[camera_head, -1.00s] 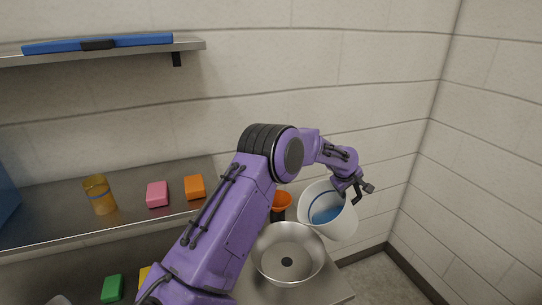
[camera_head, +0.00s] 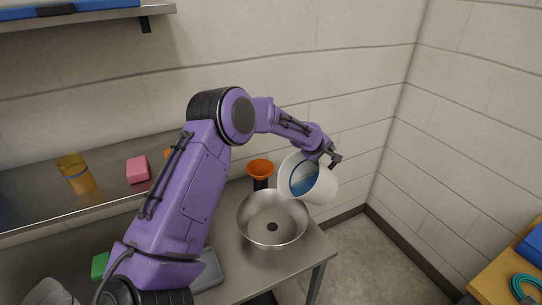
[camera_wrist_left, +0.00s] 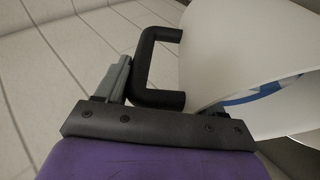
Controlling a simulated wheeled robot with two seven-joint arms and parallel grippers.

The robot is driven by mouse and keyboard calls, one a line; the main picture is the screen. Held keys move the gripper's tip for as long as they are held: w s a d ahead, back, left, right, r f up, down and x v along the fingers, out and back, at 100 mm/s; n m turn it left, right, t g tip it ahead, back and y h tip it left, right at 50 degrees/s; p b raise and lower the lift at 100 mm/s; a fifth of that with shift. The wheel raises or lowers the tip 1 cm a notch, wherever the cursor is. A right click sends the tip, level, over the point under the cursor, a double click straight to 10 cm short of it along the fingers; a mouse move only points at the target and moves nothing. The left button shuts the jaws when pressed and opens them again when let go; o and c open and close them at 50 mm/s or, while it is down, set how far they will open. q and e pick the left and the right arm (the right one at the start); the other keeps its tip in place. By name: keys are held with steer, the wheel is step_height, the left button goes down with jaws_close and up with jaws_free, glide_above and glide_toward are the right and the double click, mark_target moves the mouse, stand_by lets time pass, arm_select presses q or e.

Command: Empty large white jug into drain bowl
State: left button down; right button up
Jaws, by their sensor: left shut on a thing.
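The large white jug (camera_head: 322,188) is tilted, with its mouth toward the left and blue showing inside, at the upper right of the metal drain bowl (camera_head: 250,212). The bowl has a dark drain hole in its middle. No stream from the jug to the bowl is visible. My left gripper (camera_head: 330,158) is shut on the jug's handle. In the left wrist view the black handle (camera_wrist_left: 148,62) lies against a grey finger, and the white jug wall (camera_wrist_left: 230,50) fills the upper right. My right gripper is not in view.
An orange funnel (camera_head: 260,168) stands behind the bowl on the metal table (camera_head: 290,262). A grey tray (camera_head: 210,272) lies at the left. An amber cup (camera_head: 76,175) and a pink block (camera_head: 137,170) sit on the shelf. A wooden table (camera_head: 500,275) is at lower right, with open floor between.

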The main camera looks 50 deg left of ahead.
arm_select(q)
steer(key=shift+s+d, duration=0.1)
steer(key=shift+s, duration=0.05)
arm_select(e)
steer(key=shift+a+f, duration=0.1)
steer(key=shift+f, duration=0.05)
arm_select(q)
steer(key=shift+s+a+r+t+b, duration=0.2)
steer(key=shift+s+t+b, duration=0.15)
steer(key=shift+t+b, duration=0.25)
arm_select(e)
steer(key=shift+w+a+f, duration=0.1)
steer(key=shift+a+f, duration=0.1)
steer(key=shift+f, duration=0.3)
